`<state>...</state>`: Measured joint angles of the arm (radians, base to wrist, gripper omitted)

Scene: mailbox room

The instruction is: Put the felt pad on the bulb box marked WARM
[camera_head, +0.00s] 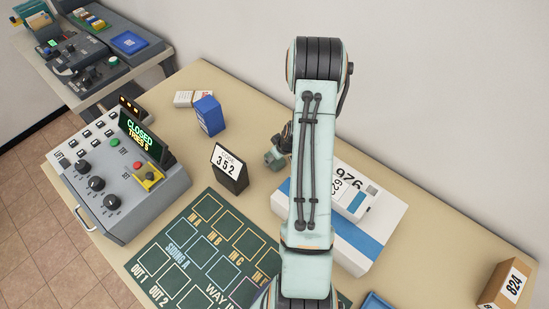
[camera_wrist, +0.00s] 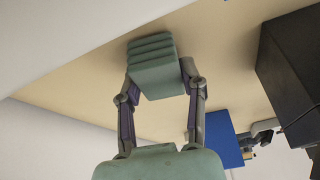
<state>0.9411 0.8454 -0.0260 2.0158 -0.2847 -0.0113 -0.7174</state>
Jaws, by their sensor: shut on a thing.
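My gripper (camera_wrist: 160,85) is shut on a grey-green block with a ridged end, which looks like the felt pad (camera_wrist: 157,78). In the head view, the gripper (camera_head: 275,157) is beside my arm, above the table and right of the black stand; the pad is hard to make out there. A blue box (camera_head: 209,116) stands upright at the back of the table, left of the gripper. It also shows in the wrist view (camera_wrist: 222,138). Small pale boxes (camera_head: 184,98) lie behind it. I cannot read WARM on any box, so I cannot tell which is the bulb box.
A grey control console (camera_head: 120,185) is at left, a green marked mat (camera_head: 200,250) in front. A white and blue parcel (camera_head: 372,225) lies right of my arm. Table (camera_head: 245,105) is clear behind the stand.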

